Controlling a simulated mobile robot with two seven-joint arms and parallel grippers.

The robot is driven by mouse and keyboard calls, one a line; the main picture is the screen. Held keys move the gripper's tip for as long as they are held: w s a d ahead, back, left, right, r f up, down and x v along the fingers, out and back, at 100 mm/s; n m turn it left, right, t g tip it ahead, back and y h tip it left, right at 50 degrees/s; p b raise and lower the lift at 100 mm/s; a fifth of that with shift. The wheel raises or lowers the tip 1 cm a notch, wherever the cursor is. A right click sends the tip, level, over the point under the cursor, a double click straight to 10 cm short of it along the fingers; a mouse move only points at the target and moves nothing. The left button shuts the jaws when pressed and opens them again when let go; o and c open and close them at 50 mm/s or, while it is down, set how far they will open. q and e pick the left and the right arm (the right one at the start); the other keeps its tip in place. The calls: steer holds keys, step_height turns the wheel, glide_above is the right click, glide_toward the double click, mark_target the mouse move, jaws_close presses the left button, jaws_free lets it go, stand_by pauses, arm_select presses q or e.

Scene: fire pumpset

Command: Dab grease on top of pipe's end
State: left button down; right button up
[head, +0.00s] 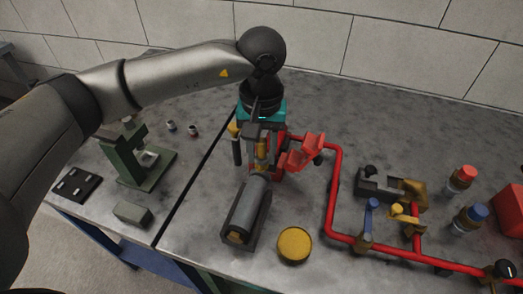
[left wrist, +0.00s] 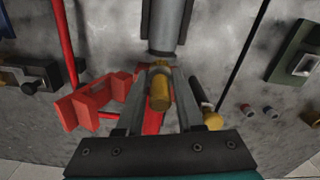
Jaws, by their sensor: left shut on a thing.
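My left gripper (head: 261,150) comes down from above and is shut on a short yellow-brown cylindrical piece, which shows between the fingers in the left wrist view (left wrist: 159,92). I cannot tell whether this is a brush handle. A grey pipe (head: 248,208) lies in a dark block-like holder, its far end close to my fingertips. In the left wrist view the pipe (left wrist: 170,28) runs away from the gripper. I cannot tell whether the held piece touches it. A round tin with a yellow top (head: 294,244), perhaps the grease, stands right of the pipe. My right gripper is not in view.
A red bracket-like object (head: 303,150) stands close right of the gripper. Red piping (head: 332,205) with valves runs along the right. Bottles with red (head: 467,172) and blue (head: 475,213) caps stand farther right. A green stand (head: 137,160) is at the left.

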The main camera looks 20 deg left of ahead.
arm_select(q)
steer(key=shift+f+b, duration=0.1)
steer(key=shift+b, duration=0.8)
stand_by(3.1)
steer(key=shift+s, duration=0.1)
steer(key=shift+s, duration=1.1)
steer(key=shift+w+b, duration=0.65)
steer(key=shift+w, duration=0.55)
steer(key=shift+b, duration=0.4)
stand_by(1.2)
